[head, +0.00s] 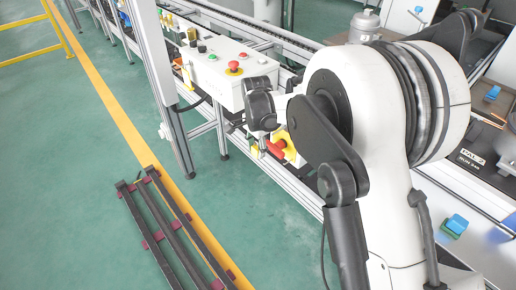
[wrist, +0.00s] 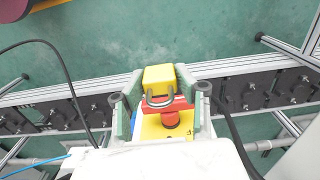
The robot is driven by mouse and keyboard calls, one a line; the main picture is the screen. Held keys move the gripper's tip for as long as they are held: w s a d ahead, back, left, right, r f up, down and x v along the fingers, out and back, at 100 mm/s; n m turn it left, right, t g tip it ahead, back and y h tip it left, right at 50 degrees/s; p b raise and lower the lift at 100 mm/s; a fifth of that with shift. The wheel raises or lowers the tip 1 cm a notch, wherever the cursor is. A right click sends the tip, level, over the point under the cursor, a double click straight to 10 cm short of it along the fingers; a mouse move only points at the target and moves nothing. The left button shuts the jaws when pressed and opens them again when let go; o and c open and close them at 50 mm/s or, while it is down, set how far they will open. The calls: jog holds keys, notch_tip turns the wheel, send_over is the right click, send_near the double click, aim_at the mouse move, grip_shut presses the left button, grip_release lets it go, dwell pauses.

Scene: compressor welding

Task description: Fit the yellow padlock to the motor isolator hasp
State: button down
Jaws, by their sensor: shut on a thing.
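My gripper (wrist: 157,86) is shut on the yellow padlock (wrist: 158,76), with one grey-green finger on either side of its body. The padlock's grey shackle faces the red isolator handle (wrist: 172,117) and overlaps it in the wrist view. I cannot tell whether the shackle passes through the hasp or is only in front of it. The handle sits on a yellow plate (wrist: 152,130), partly hidden by the white housing in the foreground. In the head view the red handle (head: 276,149) shows beside my arm's end; the fingers and padlock are mostly hidden there.
A white control box (head: 222,75) with a red emergency button (head: 234,67) stands just left of my wrist. The aluminium conveyor frame (head: 300,190) runs behind and below the isolator. Dark rails (head: 165,235) lie on the green floor, which is otherwise clear nearby.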

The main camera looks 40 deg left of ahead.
jog(key=shift+f+b, duration=0.1)
jog(key=shift+b, duration=0.2)
jog(key=w+d, duration=0.1)
jog(key=w, duration=0.5)
jog(key=shift+w+d+b, duration=0.2)
jog(key=shift+w+b, duration=0.2)
jog(key=shift+w, duration=0.85)
dwell(0.9)
jog(key=c, duration=1.2)
grip_release()
notch_tip(320, 180, up, 12)
jog(key=shift+r, duration=0.1)
jog(key=shift+d, duration=0.1)
